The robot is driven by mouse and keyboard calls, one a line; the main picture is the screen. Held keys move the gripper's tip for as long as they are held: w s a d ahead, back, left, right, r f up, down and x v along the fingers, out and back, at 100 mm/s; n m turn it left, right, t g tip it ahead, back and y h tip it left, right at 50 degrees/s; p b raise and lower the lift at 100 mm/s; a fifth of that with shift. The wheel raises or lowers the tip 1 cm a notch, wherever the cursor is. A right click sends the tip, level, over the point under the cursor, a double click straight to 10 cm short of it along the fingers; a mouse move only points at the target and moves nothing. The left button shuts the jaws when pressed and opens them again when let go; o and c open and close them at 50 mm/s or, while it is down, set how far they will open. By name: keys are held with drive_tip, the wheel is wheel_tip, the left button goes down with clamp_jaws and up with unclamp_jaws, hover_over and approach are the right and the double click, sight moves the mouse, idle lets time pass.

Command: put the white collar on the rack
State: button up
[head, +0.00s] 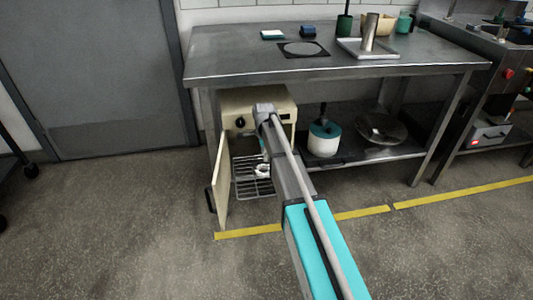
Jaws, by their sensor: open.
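A small white piece, which looks like the white collar (262,170), shows at the upper part of the wire rack (254,188). Whether it rests on the wires or is a little above them I cannot tell. The rack sticks out low at the front of a cream box-shaped oven (238,104) under the table. My gripper (263,154) is just above the white piece, in front of the oven opening. It is open, small in view and partly hidden by my arm.
The oven door (222,182) stands open left of the rack. A steel table (330,65) is above, holding a tray (367,48) and several small items. A white-and-teal pot (323,138) and a round dish (382,129) are on the lower shelf.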

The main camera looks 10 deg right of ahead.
drive_tip(key=shift+r+p, duration=0.5)
drive_tip(key=shift+r, duration=0.3)
drive_tip(key=s+d+n, duration=0.2)
drive_tip(key=s+n, duration=1.6)
drive_tip(key=s, duration=1)
drive_tip(key=shift+s, duration=0.15)
